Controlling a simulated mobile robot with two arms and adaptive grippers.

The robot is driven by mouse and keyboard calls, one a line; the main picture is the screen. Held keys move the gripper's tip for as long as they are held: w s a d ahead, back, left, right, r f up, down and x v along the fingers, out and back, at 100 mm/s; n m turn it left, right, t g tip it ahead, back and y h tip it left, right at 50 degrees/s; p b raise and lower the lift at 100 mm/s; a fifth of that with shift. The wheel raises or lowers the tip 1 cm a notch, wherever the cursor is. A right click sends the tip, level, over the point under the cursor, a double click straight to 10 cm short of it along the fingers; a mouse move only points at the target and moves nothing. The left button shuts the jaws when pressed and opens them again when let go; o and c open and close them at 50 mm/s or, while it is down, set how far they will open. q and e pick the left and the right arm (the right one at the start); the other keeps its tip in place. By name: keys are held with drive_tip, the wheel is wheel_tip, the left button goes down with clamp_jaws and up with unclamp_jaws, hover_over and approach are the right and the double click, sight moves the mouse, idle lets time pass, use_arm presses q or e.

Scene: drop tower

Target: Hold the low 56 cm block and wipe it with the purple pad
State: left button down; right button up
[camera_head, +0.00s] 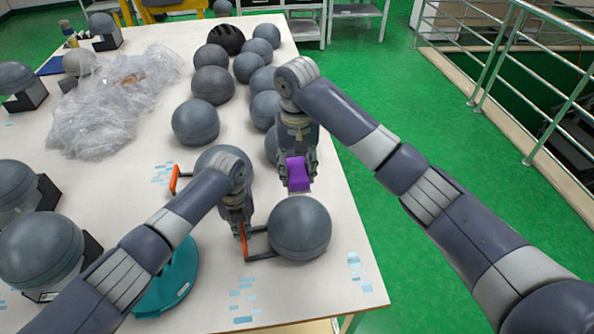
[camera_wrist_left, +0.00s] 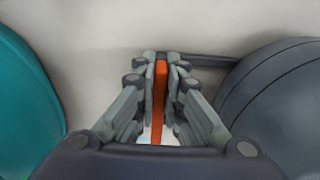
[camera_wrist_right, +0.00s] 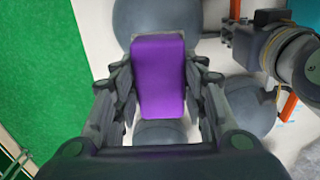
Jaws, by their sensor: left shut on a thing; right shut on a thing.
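The block is a dark grey ball-shaped body (camera_head: 300,228) with an orange handle (camera_head: 243,242) on dark bars at its left side. It stands near the table's front right. My left gripper (camera_head: 241,234) is shut on the orange handle, which also shows between its fingers in the left wrist view (camera_wrist_left: 160,88), with the block (camera_wrist_left: 283,105) at the right. My right gripper (camera_head: 298,180) is shut on the purple pad (camera_head: 298,173). It holds the pad above and behind the block, apart from it. The right wrist view shows the pad (camera_wrist_right: 160,75) between the fingers.
Several similar grey blocks (camera_head: 195,122) stand farther back, one with an orange handle (camera_head: 174,180) close behind my left arm. Clear plastic sheeting (camera_head: 110,105) lies back left. A teal round thing (camera_head: 180,283) is partly hidden by my left arm. The table's right edge is close.

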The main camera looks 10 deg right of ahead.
use_arm(q)
drive_tip(key=c, duration=1.6)
unclamp_jaws()
drive_tip(key=shift+r, duration=0.15)
wheel_tip(320, 180, up, 12)
